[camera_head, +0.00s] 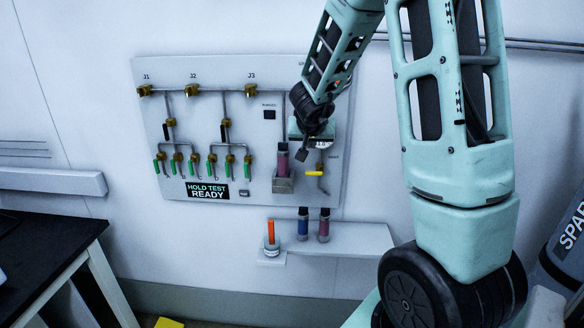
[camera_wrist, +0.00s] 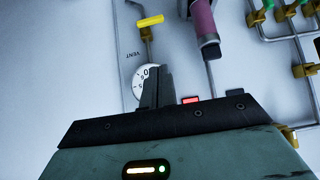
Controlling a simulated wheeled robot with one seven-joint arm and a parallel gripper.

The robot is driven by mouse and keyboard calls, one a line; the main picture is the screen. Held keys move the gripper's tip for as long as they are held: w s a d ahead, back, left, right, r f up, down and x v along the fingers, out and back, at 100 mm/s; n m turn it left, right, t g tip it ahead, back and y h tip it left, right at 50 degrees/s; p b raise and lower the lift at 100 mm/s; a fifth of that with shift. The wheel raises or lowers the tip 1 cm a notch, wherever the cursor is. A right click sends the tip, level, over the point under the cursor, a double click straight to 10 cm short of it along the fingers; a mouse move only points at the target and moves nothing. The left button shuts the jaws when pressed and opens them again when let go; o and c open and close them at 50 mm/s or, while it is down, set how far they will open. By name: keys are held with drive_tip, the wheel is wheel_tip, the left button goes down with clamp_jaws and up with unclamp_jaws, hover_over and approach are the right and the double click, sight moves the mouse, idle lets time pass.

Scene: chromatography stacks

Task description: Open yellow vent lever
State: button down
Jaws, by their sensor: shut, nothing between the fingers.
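The yellow vent lever (camera_head: 314,173) lies roughly horizontal at the lower right of the wall panel. It also shows at the top of the wrist view (camera_wrist: 150,21), on a brass fitting beside the printed word VENT. My gripper (camera_head: 302,154) is in front of the panel, just up and left of the lever in the head view. In the wrist view its fingers (camera_wrist: 157,75) are shut and empty, overlapping a round white dial (camera_wrist: 144,82). A visible gap separates the fingertips from the lever in that view.
A pink column (camera_head: 283,160) stands left of the lever, and also shows in the wrist view (camera_wrist: 204,20). Several green-handled valves (camera_head: 196,165) line the panel's left part. Below, a shelf (camera_head: 350,238) carries blue and pink columns and an orange stick. A dark table (camera_head: 50,240) stands left.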

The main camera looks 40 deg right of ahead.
drive_tip(key=b, duration=0.4)
hover_over(314, 174)
drive_tip(key=a, duration=0.1)
wheel_tip(314, 174, down, 8)
drive_tip(key=f, duration=0.1)
drive_tip(key=f+b, duration=0.1)
drive_tip(key=f, duration=0.1)
drive_tip(key=shift+a+b, duration=0.3)
drive_tip(key=shift+a, duration=0.05)
drive_tip(key=shift+w+p, duration=0.1)
drive_tip(key=shift+p, duration=0.45)
